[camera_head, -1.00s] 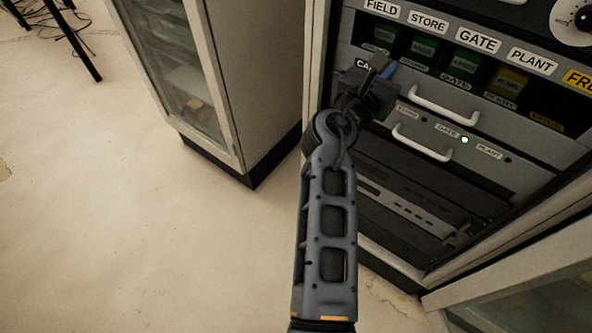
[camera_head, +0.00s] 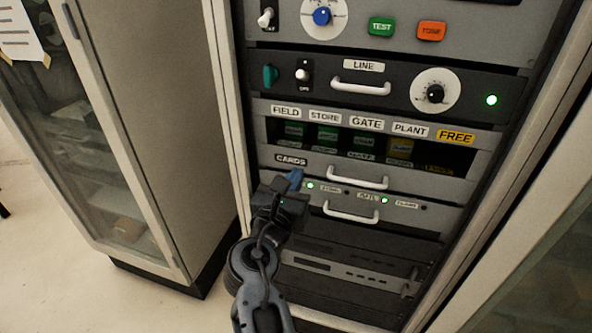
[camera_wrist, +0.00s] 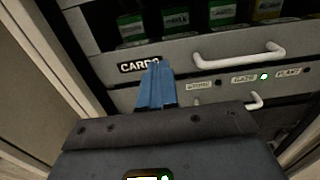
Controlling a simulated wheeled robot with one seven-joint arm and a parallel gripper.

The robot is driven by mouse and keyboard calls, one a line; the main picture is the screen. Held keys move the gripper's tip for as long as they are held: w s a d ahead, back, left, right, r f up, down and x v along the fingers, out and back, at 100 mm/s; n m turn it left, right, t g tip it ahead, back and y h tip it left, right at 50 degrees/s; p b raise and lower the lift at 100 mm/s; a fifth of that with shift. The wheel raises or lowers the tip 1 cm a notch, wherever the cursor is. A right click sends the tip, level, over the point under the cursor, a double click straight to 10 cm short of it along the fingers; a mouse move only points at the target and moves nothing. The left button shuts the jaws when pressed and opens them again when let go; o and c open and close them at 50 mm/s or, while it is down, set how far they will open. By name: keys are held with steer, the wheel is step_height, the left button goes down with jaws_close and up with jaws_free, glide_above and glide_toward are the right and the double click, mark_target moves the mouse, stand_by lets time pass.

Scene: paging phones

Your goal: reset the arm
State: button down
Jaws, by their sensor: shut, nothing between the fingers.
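My arm reaches up from the bottom of the head view. My gripper (camera_head: 295,178) is at the lower left of the equipment rack, in front of the drawer labelled CARDS (camera_head: 291,160). Its blue fingers are together and hold nothing. I cannot tell whether the fingertips touch the panel.
The rack has white handles (camera_head: 357,182) on its drawers and a row of card slots (camera_head: 363,145) above. A glass-fronted cabinet (camera_head: 165,130) stands close on the left. Bare floor shows at lower left.

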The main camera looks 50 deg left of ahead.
steer(key=v, duration=0.7)
steer(key=shift+s+d, duration=0.15)
steer(key=shift+s, duration=0.05)
steer(key=s+d+f+m+g+h, duration=0.1)
steer(key=d+f+m, duration=0.55)
steer(key=d, duration=0.55)
steer(key=s+d+f+m+g+h, duration=0.1)
steer(key=s+d+f+m, duration=0.1)
steer(key=d+f+m, duration=0.75)
steer(key=s+d+m+h, duration=0.1)
steer(key=s+d+m, duration=0.25)
steer(key=d, duration=0.45)
steer(key=s+d+m+h, duration=0.1)
steer(key=s+d+m, duration=0.25)
steer(key=d, duration=0.55)
steer(key=s+d+r+m+t+h, duration=0.1)
steer(key=s+d+r+m+h, duration=0.4)
steer(key=s+d+r+m, duration=1)
steer(key=s+d+m, duration=0.1)
steer(key=m, duration=0.3)
steer(key=shift+d, duration=0.35)
steer(key=shift+a+f, duration=0.1)
